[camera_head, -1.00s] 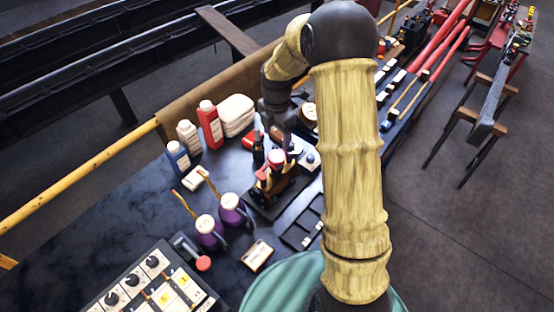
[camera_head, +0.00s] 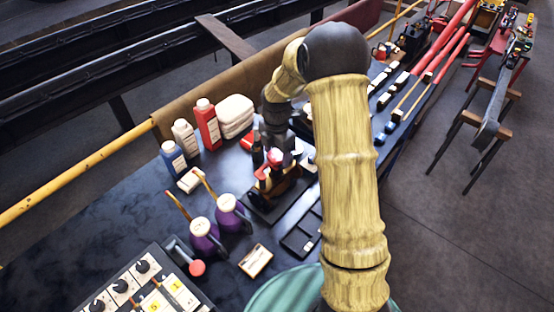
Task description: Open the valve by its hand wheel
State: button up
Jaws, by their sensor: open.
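A small brown and black valve assembly (camera_head: 277,184) stands on a dark base plate on the bench, in the middle of the view. A red round part on its top (camera_head: 275,157), which looks like the hand wheel, shows just below my gripper. My gripper (camera_head: 278,146) points down over the assembly from the end of my yellow-sleeved arm. Its jaws are open, but the fingertips are small and partly merge with the dark parts. I cannot tell whether they touch the wheel.
Two purple bottles (camera_head: 204,233) with brushes stand to the front left. Red (camera_head: 207,126), white (camera_head: 185,137) and blue-labelled (camera_head: 173,157) bottles stand behind left. A black tray (camera_head: 302,235) lies to the right. A knob panel (camera_head: 145,285) is at the front.

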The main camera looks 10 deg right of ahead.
jog(key=shift+c, duration=0.2)
jog(key=c, duration=0.8)
jog(key=n+p, duration=0.2)
jog(key=n, duration=0.1)
jog(key=shift+r, duration=0.2)
jog(key=shift+c, duration=0.2)
jog(key=shift+n+p, duration=1)
jog(key=shift+n, duration=0.1)
jog(key=shift+f, duration=0.15)
jog(key=shift+n, duration=0.3)
